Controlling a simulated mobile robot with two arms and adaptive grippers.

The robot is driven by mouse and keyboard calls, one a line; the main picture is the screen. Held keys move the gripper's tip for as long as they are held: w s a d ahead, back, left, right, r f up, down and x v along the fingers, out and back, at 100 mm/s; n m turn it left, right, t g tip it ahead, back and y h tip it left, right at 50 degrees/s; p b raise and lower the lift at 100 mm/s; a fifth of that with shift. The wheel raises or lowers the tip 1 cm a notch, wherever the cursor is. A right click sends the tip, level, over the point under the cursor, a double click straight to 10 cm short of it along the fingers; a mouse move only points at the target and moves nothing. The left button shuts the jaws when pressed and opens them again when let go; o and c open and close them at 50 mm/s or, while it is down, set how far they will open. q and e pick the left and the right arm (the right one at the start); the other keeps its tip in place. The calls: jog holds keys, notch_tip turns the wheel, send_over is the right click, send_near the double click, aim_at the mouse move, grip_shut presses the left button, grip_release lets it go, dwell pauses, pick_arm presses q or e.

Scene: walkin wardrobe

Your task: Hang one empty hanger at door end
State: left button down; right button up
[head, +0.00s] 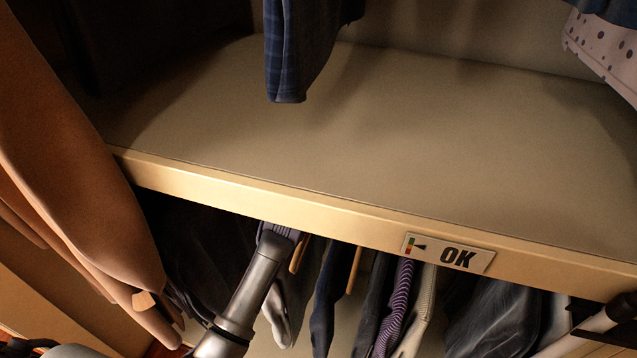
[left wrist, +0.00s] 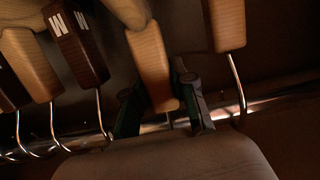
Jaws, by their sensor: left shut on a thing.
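In the left wrist view, my left gripper (left wrist: 162,110) is shut around the end of a light wooden hanger (left wrist: 148,62). The hanger's metal hook reaches the metal rail (left wrist: 262,105); I cannot tell whether it bears on it. No garment shows on the part in view. Another wooden hanger (left wrist: 226,25) hooks on the rail to the right.
A broad shelf (head: 420,130) with an OK sign (head: 448,253) on its front edge lies above a row of hanging clothes (head: 398,300). A brown coat (head: 75,150) hangs at the left. Checked blue cloth (head: 300,45) hangs above the shelf.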

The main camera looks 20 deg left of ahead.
pick_arm(q)
jog(key=shift+s+r, duration=0.15)
jog(key=shift+s, duration=0.4)
jog(key=shift+s+f+p, duration=0.2)
jog(key=shift+f+p, duration=0.1)
jog(key=shift+f, duration=0.05)
jog(key=s, duration=0.3)
jog(key=shift+s+a+r, duration=0.1)
jog(key=shift+s, duration=0.05)
jog(key=s+p, duration=0.3)
jog(key=s, duration=0.5)
jog(key=shift+a, duration=0.1)
jog(key=s+a+p, duration=0.1)
jog(key=s+p, duration=1.3)
jog(key=s, duration=2.4)
jog(key=shift+s+a, duration=0.15)
jog(key=shift+s, duration=0.05)
pick_arm(e)
notch_tip(320, 180, up, 18)
jog(key=shift+f, duration=0.15)
pick_arm(q)
jog(key=shift+w, duration=0.1)
pick_arm(e)
jog(key=shift+a, duration=0.15)
